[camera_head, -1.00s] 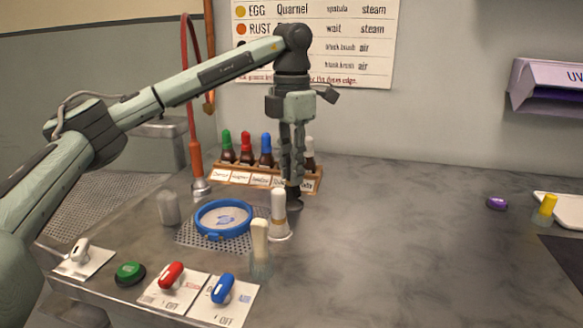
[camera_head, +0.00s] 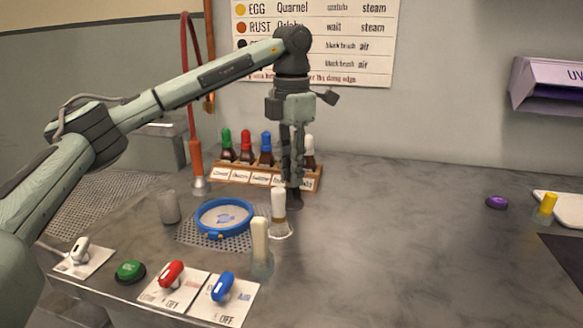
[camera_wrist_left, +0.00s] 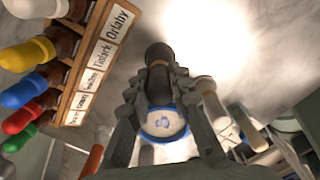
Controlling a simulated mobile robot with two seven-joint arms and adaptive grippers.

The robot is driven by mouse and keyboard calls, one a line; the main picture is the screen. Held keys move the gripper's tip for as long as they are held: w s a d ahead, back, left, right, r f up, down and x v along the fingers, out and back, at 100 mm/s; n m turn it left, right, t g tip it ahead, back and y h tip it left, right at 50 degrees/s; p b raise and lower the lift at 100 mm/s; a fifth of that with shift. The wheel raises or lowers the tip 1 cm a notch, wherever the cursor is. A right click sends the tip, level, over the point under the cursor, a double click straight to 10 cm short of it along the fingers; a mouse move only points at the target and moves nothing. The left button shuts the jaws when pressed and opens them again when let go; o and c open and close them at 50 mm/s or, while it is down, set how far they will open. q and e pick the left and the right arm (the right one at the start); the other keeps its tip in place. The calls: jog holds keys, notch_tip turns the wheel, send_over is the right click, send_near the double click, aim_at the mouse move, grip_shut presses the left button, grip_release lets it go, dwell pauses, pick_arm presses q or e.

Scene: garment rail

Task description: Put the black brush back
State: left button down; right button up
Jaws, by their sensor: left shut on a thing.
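My left gripper (camera_head: 291,172) points down over the counter in front of the bottle rack and is shut on the black brush (camera_head: 293,197). The brush is upright, its lower part close to the counter; whether it touches cannot be told. The brush shows as a dark cylinder (camera_wrist_left: 158,58) between my left gripper's fingers (camera_wrist_left: 158,85) in the left wrist view. A pale-handled tool (camera_head: 278,206) in a clear holder stands just in front of it and partly hides its foot. My right gripper is not in view.
A wooden rack (camera_head: 228,176) of colour-capped bottles stands close behind the gripper. A blue-rimmed round dish (camera_head: 224,232) lies to the left on a perforated plate. Another pale-handled tool (camera_head: 260,238) stands in front in a glass.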

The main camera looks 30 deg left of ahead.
pick_arm(q)
jog(key=shift+f, duration=0.7)
dwell(0.8)
jog(key=c, duration=1.3)
grip_release()
jog(key=o, duration=0.3)
jog(key=shift+r, duration=0.1)
jog(key=shift+r, duration=3.65)
jog(key=shift+s, duration=0.1)
